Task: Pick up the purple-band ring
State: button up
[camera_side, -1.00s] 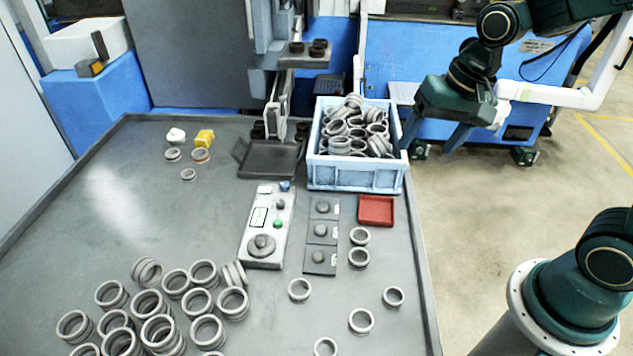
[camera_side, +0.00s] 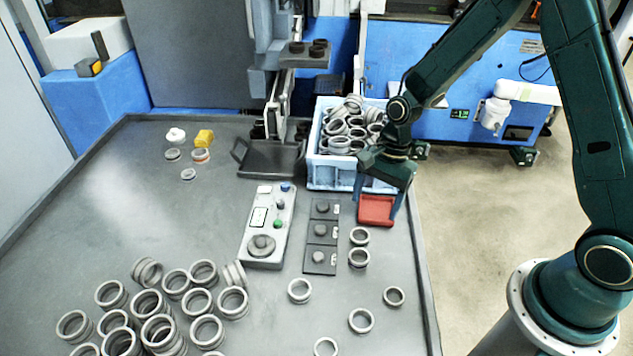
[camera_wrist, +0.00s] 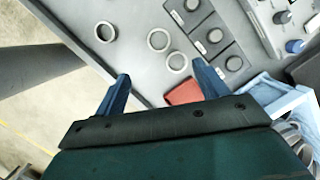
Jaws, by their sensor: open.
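I cannot make out a purple band on any ring in either view. A ring with an orange band (camera_side: 201,161) lies at the back left of the table. My gripper (camera_side: 377,203) is open and empty, pointing down above the red tray (camera_side: 377,222). The wrist view shows its two blue fingers (camera_wrist: 161,72) spread, with the tray between them and grey rings beyond.
A light blue crate (camera_side: 352,181) full of rings stands right behind my gripper. A control box (camera_side: 252,228) and a dark three-part panel (camera_side: 322,264) lie left of the tray. Many loose rings (camera_side: 160,330) fill the front left. The table's right edge is close.

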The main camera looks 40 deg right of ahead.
jog(key=shift+f+m, duration=0.4)
jog(key=shift+f, duration=0.45)
send_near(359, 260)
jog(key=shift+a+f, duration=0.55)
jog(key=shift+a, duration=0.1)
jog(key=shift+x, duration=2.55)
jog(key=shift+s, duration=0.2)
jog(key=c, duration=1.1)
jog(key=shift+c, duration=0.2)
jog(key=shift+r, duration=0.15)
